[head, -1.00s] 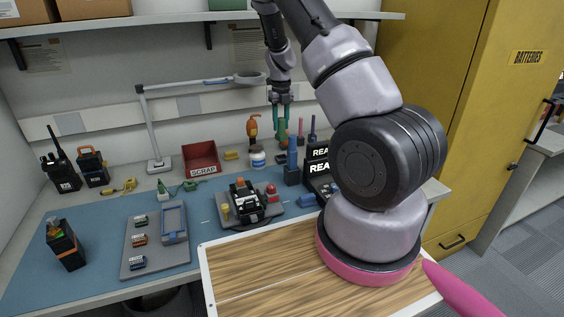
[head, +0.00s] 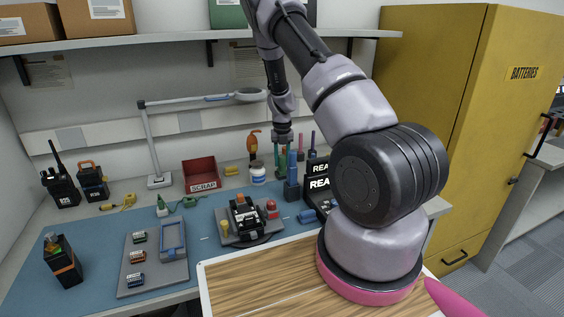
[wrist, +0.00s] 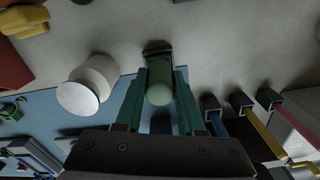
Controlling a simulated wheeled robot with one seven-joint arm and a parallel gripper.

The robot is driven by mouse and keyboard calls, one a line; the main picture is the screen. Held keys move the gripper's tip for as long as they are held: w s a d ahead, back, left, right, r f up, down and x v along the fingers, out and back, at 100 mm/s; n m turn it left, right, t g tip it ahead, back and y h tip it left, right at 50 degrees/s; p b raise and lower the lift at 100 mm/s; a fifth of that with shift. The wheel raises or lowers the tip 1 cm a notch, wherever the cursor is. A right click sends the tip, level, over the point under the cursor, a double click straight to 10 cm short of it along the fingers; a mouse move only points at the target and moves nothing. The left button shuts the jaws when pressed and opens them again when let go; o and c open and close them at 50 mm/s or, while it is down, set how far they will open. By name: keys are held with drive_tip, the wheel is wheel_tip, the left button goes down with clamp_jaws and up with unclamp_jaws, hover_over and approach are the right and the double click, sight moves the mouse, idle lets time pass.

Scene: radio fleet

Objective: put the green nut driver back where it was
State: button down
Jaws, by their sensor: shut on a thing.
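My gripper (head: 282,160) reaches down at the back of the bench, its teal fingers partly behind a blue upright object. In the wrist view its fingers are shut on the green nut driver (wrist: 160,84), whose rounded handle end faces the camera. A dark square holder (wrist: 157,48) shows at the driver's far side. I cannot tell whether the driver's shaft is inside it. In the wrist view, a row of similar square holders with a blue driver (wrist: 216,122), a yellow driver (wrist: 262,134) and a reddish driver (wrist: 296,118) stands to the right.
A white jar (head: 258,173) stands just left of the gripper; it also shows in the wrist view (wrist: 88,84). The blue upright object (head: 291,182) stands in front. A red scrap bin (head: 200,174) and a lamp (head: 157,165) are further left. A shelf (head: 180,37) runs above.

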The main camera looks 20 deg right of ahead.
drive_tip(key=shift+f, duration=0.25)
drive_tip(key=c, duration=0.5)
unclamp_jaws()
drive_tip(key=shift+f, duration=0.15)
wheel_tip(320, 180, up, 12)
drive_tip(key=shift+r, duration=0.2)
